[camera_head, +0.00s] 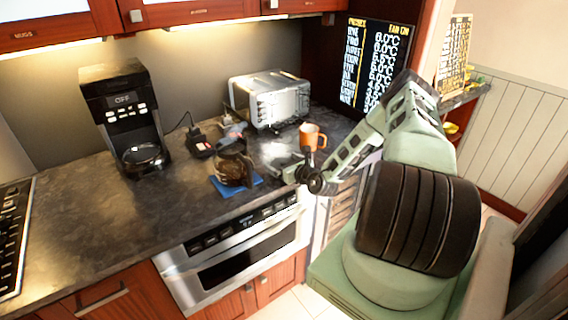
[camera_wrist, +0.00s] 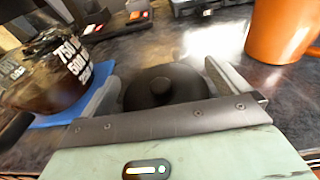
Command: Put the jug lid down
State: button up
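The jug lid (camera_wrist: 162,92) is round and black with a knob on top. In the wrist view it sits between the two fingers of my gripper (camera_wrist: 163,90), which touch it on both sides. The glass jug (camera_head: 232,170) stands on a blue mat (camera_head: 256,180) in the head view. The jug (camera_wrist: 45,85) also shows left of the lid in the wrist view. In the head view my gripper (camera_head: 287,167) is low over the counter, just right of the jug. The gap between lid and counter is hard to judge.
An orange mug (camera_head: 310,136) stands behind my gripper. A toaster (camera_head: 268,99) and a coffee machine (camera_head: 125,115) are at the back of the counter (camera_head: 85,215). A small dark device (camera_head: 199,146) lies behind the jug. The counter's front left is clear.

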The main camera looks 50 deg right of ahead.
jog(key=shift+s+f, duration=0.15)
jog(key=shift+f, duration=0.25)
jog(key=shift+r, duration=0.2)
jog(key=shift+s+r, duration=0.15)
jog(key=shift+r, duration=0.1)
jog(key=b+v, duration=0.3)
jog(key=v, duration=0.8)
jog(key=shift+s+r+b, duration=0.2)
jog(key=shift+r+b, duration=0.1)
jog(key=shift+r, duration=0.15)
jog(key=shift+a, duration=0.1)
